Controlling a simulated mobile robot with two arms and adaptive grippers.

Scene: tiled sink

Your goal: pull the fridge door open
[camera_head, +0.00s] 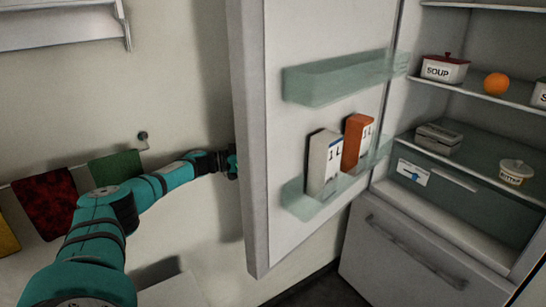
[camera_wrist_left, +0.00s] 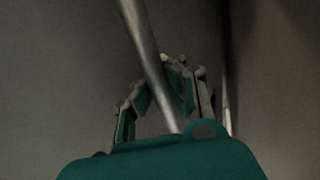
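The fridge door (camera_head: 283,130) stands wide open in the head view, its inner side with clear shelves facing me. My left arm reaches in from the left to the door's outer side. My left gripper (camera_head: 232,166) is at the door's edge and partly hidden behind it. In the left wrist view, a slim metal handle bar (camera_wrist_left: 146,40) passes between the fingers of my left gripper (camera_wrist_left: 161,90), which look closed around it. The handle is hidden in the head view. My right gripper is not in view.
The fridge holds a soup dish (camera_head: 444,69), an orange (camera_head: 496,84) and a butter pot (camera_head: 516,171). Two cartons, white (camera_head: 322,163) and orange (camera_head: 356,142), stand in the door shelf. A drawer (camera_head: 415,250) is below. Towels (camera_head: 47,205) hang on the left wall.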

